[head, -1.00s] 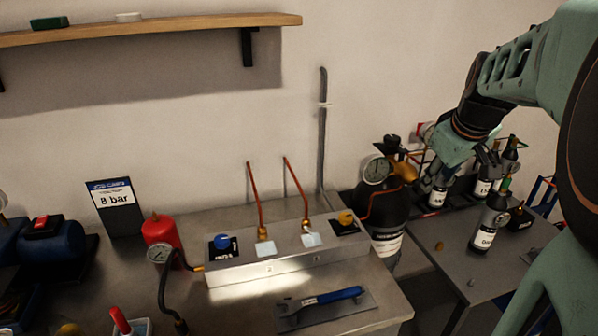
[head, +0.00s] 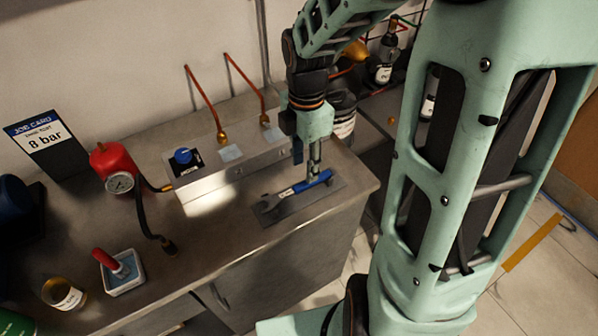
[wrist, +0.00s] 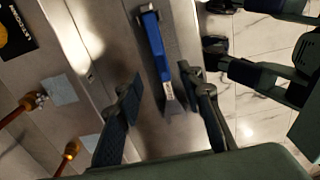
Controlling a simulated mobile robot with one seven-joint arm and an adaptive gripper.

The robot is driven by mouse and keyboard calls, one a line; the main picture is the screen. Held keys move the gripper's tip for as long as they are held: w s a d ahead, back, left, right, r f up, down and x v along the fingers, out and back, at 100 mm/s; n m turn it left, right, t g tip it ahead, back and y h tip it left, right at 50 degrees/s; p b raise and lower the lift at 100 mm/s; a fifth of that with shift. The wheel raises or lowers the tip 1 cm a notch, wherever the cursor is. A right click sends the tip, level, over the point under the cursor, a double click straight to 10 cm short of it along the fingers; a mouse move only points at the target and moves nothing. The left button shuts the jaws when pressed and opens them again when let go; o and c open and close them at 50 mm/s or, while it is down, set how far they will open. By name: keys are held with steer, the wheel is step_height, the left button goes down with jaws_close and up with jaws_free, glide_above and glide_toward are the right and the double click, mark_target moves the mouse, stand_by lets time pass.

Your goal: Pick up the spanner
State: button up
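The spanner (head: 318,182) has a blue handle and a grey metal head, and lies flat on a grey mat (head: 283,216) near the front right of the bench. Its head points left in the head view. My gripper (head: 314,172) points down over the handle. In the wrist view the two fingers of my gripper (wrist: 160,80) are apart, with the spanner (wrist: 156,45) running lengthwise through the gap between them. I see no grip on it. The exact height between fingertips and spanner is hard to tell.
The metal block with copper pipes (head: 225,178) stands just behind the mat. A red cylinder with a gauge (head: 113,160) and hose is to the left. A white tray (head: 128,287) with a red-handled thing and a jar (head: 64,294) stand at front left. The bench's right edge is close.

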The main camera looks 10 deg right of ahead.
mark_target(304, 184)
step_height(304, 184, down, 6)
steer(key=shift+s+a+r, duration=0.1)
stand_by(0.4)
jaws_close()
